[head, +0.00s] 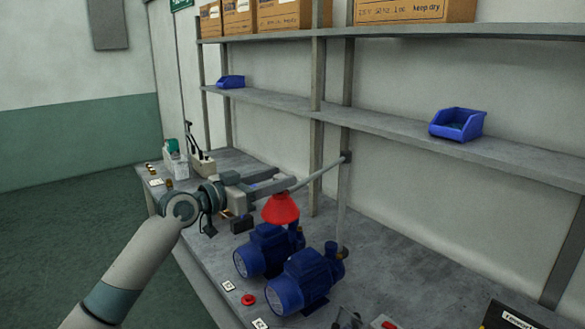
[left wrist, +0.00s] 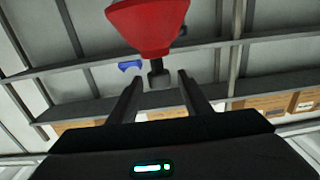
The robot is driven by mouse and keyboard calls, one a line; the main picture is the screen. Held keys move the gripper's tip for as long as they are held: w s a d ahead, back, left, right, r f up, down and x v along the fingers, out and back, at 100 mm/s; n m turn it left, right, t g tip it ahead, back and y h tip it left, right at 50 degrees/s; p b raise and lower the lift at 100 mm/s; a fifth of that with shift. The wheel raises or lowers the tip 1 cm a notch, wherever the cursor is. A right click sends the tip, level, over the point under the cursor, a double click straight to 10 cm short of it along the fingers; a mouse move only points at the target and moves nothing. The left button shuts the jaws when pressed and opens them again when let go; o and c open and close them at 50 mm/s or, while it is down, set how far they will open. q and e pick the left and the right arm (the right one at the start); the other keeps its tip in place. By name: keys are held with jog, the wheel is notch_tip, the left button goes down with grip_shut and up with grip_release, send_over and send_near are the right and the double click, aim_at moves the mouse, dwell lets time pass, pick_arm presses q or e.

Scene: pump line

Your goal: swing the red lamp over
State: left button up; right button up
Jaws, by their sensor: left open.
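The red lamp (head: 281,208) is a cone-shaped shade on a grey arm (head: 318,174) that comes out from a shelf upright. It hangs above the bench, near the blue pumps. My left gripper (head: 275,184) is open beside the lamp's arm, just above the shade; I cannot tell in the head view whether it touches. In the left wrist view the red shade (left wrist: 148,25) fills the top middle, and a dark grey stub (left wrist: 158,74) below it lies between the two open fingers (left wrist: 158,88). My right gripper is not in view.
Two blue pumps (head: 306,281) stand on the grey bench (head: 385,262) under the lamp. Shelves (head: 380,126) above hold blue bins (head: 457,124) and cardboard boxes (head: 414,10). Open floor (head: 60,220) lies left of the bench.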

pick_arm(q)
jog(key=shift+p+x, duration=0.65)
jog(key=shift+x, duration=2)
grip_shut()
